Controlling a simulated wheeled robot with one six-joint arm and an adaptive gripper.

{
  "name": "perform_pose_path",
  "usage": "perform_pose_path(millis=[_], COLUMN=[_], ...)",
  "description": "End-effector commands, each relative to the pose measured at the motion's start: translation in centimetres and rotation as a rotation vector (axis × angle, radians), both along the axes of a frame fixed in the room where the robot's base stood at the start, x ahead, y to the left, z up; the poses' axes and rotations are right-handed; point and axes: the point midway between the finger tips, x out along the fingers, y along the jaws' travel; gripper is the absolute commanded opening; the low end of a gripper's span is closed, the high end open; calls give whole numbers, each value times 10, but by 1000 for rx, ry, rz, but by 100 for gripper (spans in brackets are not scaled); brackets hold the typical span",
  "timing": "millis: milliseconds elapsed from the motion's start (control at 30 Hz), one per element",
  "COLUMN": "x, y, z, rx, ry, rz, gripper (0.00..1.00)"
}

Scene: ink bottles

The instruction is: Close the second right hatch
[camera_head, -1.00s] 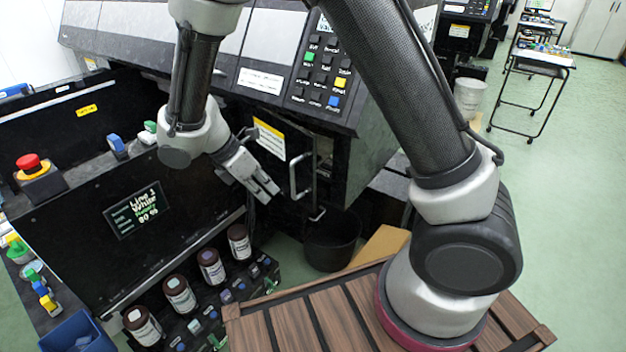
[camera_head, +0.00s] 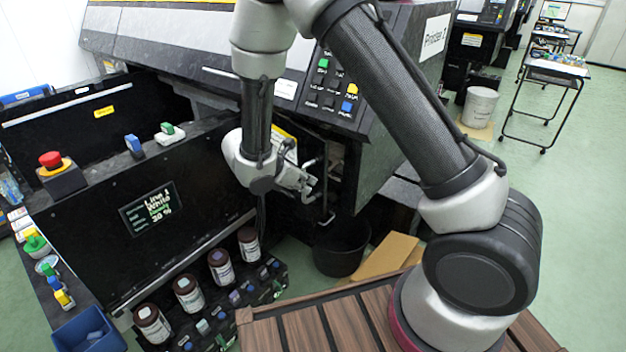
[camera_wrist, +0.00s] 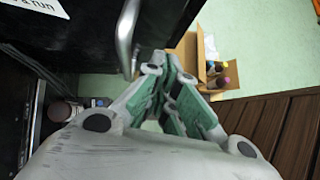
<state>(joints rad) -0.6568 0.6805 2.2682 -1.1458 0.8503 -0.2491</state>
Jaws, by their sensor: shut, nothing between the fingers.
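The hatch is a black panel with a yellow and white label and a silver bar handle (camera_head: 322,168). It stands open in the head view, with an opening to its right. In the wrist view its dark face (camera_wrist: 75,35) fills the upper left, and the handle (camera_wrist: 127,40) hangs just left of my fingertips. My gripper (camera_head: 311,187) is shut and empty, close beside the handle. It also shows in the wrist view (camera_wrist: 167,65), with the green-padded fingers together. I cannot tell whether the fingers touch the handle. My forearm hides part of the hatch in the head view.
A black bin (camera_head: 341,245) stands on the floor below the hatch, beside an open cardboard box (camera_head: 388,255). Several dark bottles (camera_head: 188,294) stand in a row at the machine's front. A slatted wooden surface (camera_head: 290,330) lies under my arm. The green floor at right is mostly clear.

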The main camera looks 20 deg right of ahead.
Motion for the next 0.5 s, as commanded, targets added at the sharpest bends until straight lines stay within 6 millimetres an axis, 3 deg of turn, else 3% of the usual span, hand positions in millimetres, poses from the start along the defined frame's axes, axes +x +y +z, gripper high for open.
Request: perform_pose_path(millis=[200,500], x=[8,10], y=[-21,-24], z=[1,1], rx=[0,0], ry=[0,0], rz=[-1,0], gripper=[0,0])
